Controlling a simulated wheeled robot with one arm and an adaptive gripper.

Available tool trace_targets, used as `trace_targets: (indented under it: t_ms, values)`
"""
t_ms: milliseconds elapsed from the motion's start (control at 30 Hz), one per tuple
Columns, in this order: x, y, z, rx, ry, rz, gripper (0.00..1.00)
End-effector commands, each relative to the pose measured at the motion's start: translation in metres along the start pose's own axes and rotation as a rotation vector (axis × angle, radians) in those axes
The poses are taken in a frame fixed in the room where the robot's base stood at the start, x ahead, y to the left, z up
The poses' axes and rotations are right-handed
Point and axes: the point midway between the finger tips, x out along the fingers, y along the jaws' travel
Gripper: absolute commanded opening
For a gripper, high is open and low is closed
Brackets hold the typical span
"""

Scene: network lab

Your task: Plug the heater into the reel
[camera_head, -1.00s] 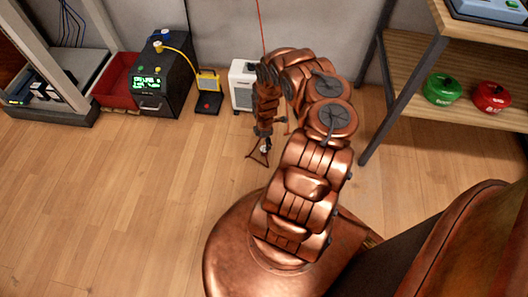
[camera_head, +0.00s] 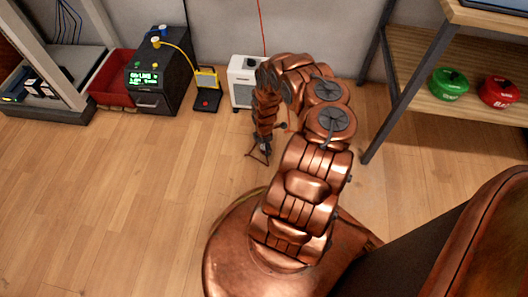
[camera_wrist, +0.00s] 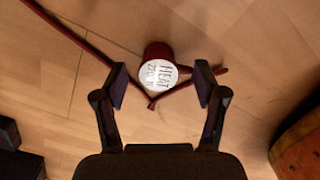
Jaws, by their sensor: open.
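A dark red plug with a round white label reading "HEAT" (camera_wrist: 157,74) lies on the wooden floor in the wrist view. A dark red cord (camera_wrist: 75,35) runs from the upper left past it. My gripper (camera_wrist: 160,86) is open, with one finger on each side of the plug; contact is not visible. In the head view my gripper (camera_head: 262,155) is low over the floor, and the plug is hard to make out. The white heater (camera_head: 240,82) stands by the wall, partly behind my arm. A yellow-framed black unit (camera_head: 207,90), possibly the reel, stands left of it.
A black box with a green display (camera_head: 160,75) joins the yellow unit by a yellow cable. A red bin (camera_head: 112,82) and a shelf rack are at left. A wooden shelf (camera_head: 455,85) at right holds green and red pots. Floor at front left is clear.

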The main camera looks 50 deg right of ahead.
Motion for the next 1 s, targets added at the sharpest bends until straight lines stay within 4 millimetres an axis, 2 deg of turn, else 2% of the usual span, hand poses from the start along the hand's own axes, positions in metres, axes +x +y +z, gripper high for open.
trace_targets:
  t_ms: [33, 133, 533, 1000]
  values:
    - [0.0113, 0.0002, -0.0003, 0.0, 0.001, 0.0, 0.71]
    - [0.018, 0.0003, -0.0002, 0.001, 0.001, 0.0, 0.71]
    - [0.0176, 0.0006, 0.0003, 0.0, 0.0, 0.001, 0.71]
    - [0.0176, 0.0005, 0.0003, 0.0, 0.0, 0.001, 0.23]
